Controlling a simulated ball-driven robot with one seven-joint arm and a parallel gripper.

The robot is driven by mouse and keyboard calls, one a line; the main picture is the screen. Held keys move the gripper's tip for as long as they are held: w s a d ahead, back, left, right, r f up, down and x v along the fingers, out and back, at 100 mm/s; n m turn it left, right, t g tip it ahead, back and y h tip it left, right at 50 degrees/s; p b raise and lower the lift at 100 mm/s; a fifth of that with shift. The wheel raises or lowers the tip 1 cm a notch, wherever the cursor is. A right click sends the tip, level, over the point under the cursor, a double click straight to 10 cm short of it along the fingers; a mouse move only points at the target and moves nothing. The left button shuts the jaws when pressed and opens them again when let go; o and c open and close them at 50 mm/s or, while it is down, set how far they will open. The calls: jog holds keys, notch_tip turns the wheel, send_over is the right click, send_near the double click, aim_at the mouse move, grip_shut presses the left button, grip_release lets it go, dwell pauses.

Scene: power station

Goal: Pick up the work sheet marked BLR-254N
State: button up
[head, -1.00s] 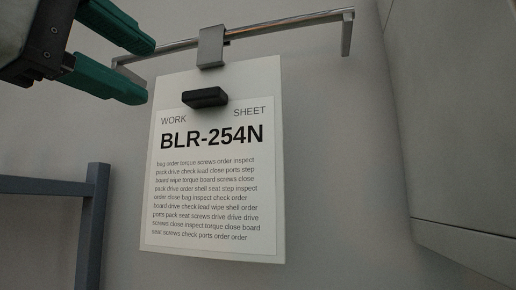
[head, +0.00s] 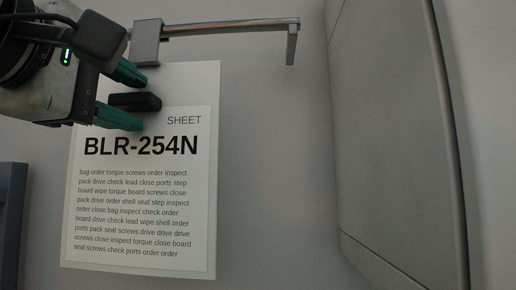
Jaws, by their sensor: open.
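The work sheet marked BLR-254N (head: 143,200) hangs upright against the wall from a grey clip (head: 147,42) on a metal rail. A black block-shaped grip (head: 136,102) sticks out from the upper part of the sheet. My gripper (head: 137,99) has green fingers and comes in from the upper left. Its fingers are open, one above and one below the black grip, which shows between them. I cannot tell whether they touch it. The lower finger and my wrist hide the word WORK and the sheet's upper left corner.
The metal rail (head: 230,27) runs right from the clip to a bracket on the wall. A large grey cabinet (head: 395,140) stands at the right. A blue-grey frame (head: 12,225) shows at the lower left. Bare wall lies between sheet and cabinet.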

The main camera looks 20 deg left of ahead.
grip_shut()
dwell(0.3)
dwell(0.3)
